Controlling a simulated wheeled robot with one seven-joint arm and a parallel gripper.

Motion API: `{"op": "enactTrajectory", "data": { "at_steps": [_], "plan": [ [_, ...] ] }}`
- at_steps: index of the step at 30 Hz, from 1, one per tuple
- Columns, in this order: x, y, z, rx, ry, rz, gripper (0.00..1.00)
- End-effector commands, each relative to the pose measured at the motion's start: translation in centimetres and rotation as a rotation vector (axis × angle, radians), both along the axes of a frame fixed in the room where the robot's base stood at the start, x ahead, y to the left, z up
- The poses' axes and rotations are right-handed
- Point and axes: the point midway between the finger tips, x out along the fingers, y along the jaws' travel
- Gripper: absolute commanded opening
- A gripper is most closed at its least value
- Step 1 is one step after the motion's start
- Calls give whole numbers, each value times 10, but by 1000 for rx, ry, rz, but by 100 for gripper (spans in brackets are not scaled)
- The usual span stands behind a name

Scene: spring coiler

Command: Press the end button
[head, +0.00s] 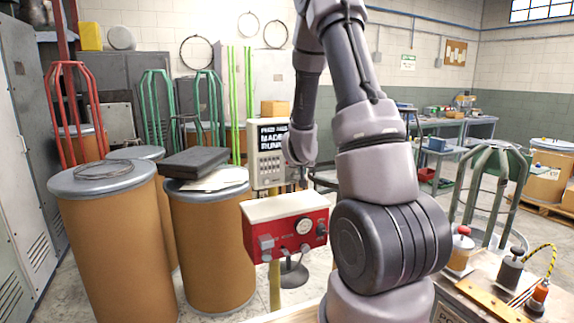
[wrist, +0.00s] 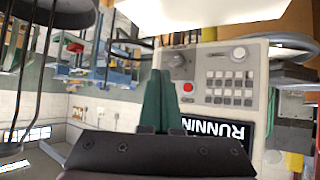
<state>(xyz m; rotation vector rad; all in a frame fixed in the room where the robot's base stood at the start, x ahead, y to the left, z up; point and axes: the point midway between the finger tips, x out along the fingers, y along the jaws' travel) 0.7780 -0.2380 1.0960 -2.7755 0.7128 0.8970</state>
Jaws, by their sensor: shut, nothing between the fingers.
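A pale control panel (wrist: 218,100) fills the middle right of the wrist view, upside down. It has a red button (wrist: 188,87), a keypad of grey keys (wrist: 232,88), two knobs and a dark screen (wrist: 215,130) with "RUNNING" legible. In the head view the same panel (head: 268,172) stands left of my arm, its right edge partly covered. No button label can be read as "end". My gripper (wrist: 159,73) is shut and empty; its green fingertips overlap the panel's left edge in the picture, left of the red button. Contact cannot be told.
A red control box (head: 287,232) with knobs and buttons stands below the panel. Brown drums (head: 115,245) stand at left, one bearing a black case (head: 195,161). A bench (head: 480,275) with small tools is at front right.

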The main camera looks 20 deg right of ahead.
Motion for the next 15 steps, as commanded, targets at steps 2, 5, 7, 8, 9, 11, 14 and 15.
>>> {"op": "enactTrajectory", "data": {
  "at_steps": [2, 5, 7, 8, 9, 11, 14, 15],
  "plan": [
    [1, 0, 0, 0, 0, 0, 0],
    [7, 0, 0, 1, 0, -1, 0],
    [13, 1, 0, 1, -2, 0, 0],
    [17, 1, 0, 1, 0, 1, 0],
    [22, 1, 0, 1, -2, 1, 0],
    [31, 2, 0, 0, -1, 1, 0],
    [46, 2, 0, 1, -1, 2, 0],
    [51, 2, 0, 1, -2, 0, 0]
  ]
}}
